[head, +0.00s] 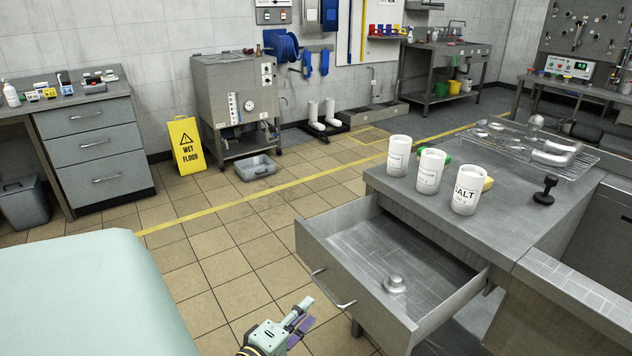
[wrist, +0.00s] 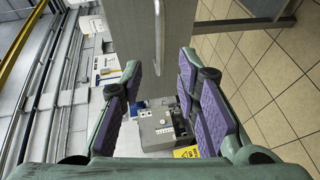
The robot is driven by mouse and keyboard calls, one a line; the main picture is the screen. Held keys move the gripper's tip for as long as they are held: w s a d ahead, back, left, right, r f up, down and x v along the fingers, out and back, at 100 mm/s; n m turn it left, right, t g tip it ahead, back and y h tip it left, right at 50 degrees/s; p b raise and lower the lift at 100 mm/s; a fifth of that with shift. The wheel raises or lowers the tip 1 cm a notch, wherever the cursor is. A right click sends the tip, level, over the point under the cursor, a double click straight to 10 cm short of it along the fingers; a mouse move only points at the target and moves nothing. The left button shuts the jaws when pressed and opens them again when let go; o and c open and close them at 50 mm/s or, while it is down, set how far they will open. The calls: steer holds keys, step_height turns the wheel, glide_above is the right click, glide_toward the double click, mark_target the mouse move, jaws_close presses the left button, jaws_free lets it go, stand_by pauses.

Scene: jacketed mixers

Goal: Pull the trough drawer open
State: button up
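The trough drawer (head: 330,262) is grey metal and stands pulled well out of the steel bench, its inside showing. A small round metal piece (head: 395,284) lies on its floor. The drawer's bar handle (head: 345,304) is on its front face. My gripper (head: 303,316) is in front of that face, near the handle but apart from it in the head view. In the wrist view my gripper (wrist: 158,82) has its purple-padded fingers spread with nothing between them. The drawer front (wrist: 135,35) and bar handle (wrist: 159,35) show beyond the fingertips.
Three white canisters (head: 430,170), one marked SALT, stand on the bench top (head: 400,190) above the drawer. A dark knob-like piece (head: 545,190) is further right. A yellow wet-floor sign (head: 186,144) and grey tub (head: 256,168) stand far off. Tiled floor (head: 220,265) left of the drawer is clear.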

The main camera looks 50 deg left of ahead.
steer(key=shift+v, duration=1.4)
